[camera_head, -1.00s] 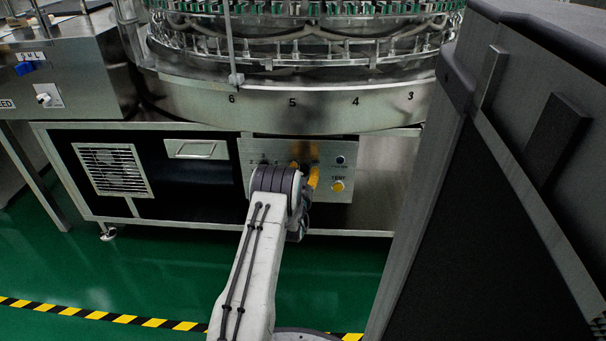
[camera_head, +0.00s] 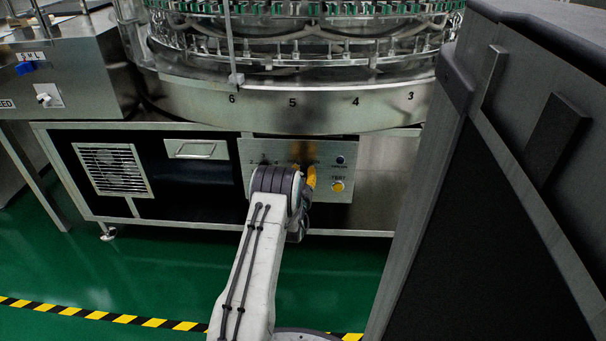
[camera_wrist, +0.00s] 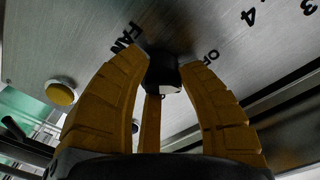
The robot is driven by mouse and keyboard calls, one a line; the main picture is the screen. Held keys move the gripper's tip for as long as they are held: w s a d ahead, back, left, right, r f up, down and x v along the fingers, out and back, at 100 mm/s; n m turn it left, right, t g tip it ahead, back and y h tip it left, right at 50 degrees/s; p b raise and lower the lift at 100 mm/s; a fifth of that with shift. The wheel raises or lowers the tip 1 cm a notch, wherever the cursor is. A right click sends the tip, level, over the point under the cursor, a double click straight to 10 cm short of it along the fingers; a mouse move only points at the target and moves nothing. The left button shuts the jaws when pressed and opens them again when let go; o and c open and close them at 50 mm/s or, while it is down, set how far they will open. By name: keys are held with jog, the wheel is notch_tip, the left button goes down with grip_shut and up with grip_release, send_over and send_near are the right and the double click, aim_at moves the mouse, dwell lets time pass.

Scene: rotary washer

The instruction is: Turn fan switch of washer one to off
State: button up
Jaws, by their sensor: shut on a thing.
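The fan switch (camera_wrist: 163,74) is a black knob with a pale mark on its near face, on a brushed-metal panel (camera_head: 330,148). In the wrist view the letters FAN stand left of it, and a partly hidden label beginning "OF" stands right of it. My gripper (camera_wrist: 163,66) has its yellow fingers closed around the knob, one on each side and one below. In the head view one yellow finger of my gripper (camera_head: 311,178) shows at the panel, while my arm hides the knob. I cannot tell the knob's exact setting.
A yellow button (camera_head: 338,186) sits right of my gripper on the panel and also shows in the wrist view (camera_wrist: 61,92). The numbered round washer rim (camera_head: 325,105) overhangs the panel. A large dark cabinet (camera_head: 520,190) stands close on the right. Green floor is open at lower left.

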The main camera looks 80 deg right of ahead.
jog(key=o, duration=1.2)
jog(key=shift+a, duration=0.1)
jog(key=a, duration=1.1)
jog(key=shift+a, duration=0.4)
jog(key=shift+w, duration=0.15)
